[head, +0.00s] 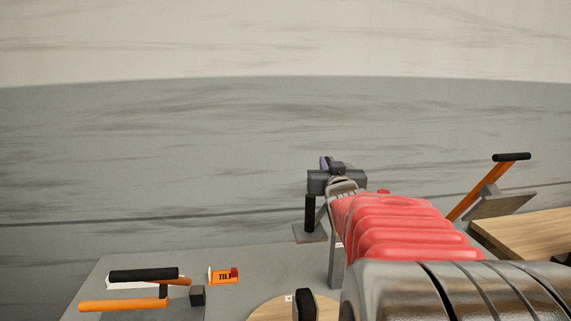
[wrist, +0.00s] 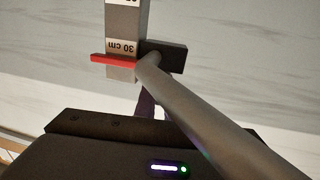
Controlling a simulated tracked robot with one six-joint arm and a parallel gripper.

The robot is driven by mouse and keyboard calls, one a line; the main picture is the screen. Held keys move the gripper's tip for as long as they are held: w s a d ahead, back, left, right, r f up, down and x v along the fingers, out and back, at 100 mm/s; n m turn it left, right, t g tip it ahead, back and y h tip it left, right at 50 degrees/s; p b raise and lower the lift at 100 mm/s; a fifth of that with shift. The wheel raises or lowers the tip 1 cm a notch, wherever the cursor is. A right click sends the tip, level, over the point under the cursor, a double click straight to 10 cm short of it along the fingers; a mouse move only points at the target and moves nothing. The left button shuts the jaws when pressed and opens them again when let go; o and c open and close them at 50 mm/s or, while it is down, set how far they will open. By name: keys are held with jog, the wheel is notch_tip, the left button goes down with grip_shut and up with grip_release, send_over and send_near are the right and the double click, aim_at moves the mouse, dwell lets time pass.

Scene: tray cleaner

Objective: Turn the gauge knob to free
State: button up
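The gauge is a grey post (wrist: 122,18) with a white "30 cm" label. A red pointer (wrist: 112,58) crosses it just below the label, and a dark block (wrist: 165,56), possibly the knob, sits beside the post. The knob's setting is not readable. My dark gripper (head: 337,181) is at the end of my red arm in the head view. In the wrist view one long grey finger reaches up to the dark block and overlaps it; I cannot tell whether they touch. The other finger is not clearly visible, so opening is unclear.
An orange "TILT" sign (head: 224,276) and black-and-orange handles (head: 143,274) are at lower left on the grey table (head: 250,262). An orange lever (head: 472,200) with black grip stands at right by a wooden board (head: 525,236). A round wooden disc (head: 268,311) is near the front.

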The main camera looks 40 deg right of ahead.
jog(key=shift+n+t+y, duration=0.3)
jog(key=shift+y, duration=0.1)
grip_shut()
jog(key=shift+n+t+y, duration=0.4)
jog(key=shift+n+y, duration=0.2)
jog(key=shift+y, duration=0.2)
jog(key=shift+o, duration=1.8)
grip_release()
jog(key=shift+s, duration=0.1)
jog(key=shift+a, duration=0.1)
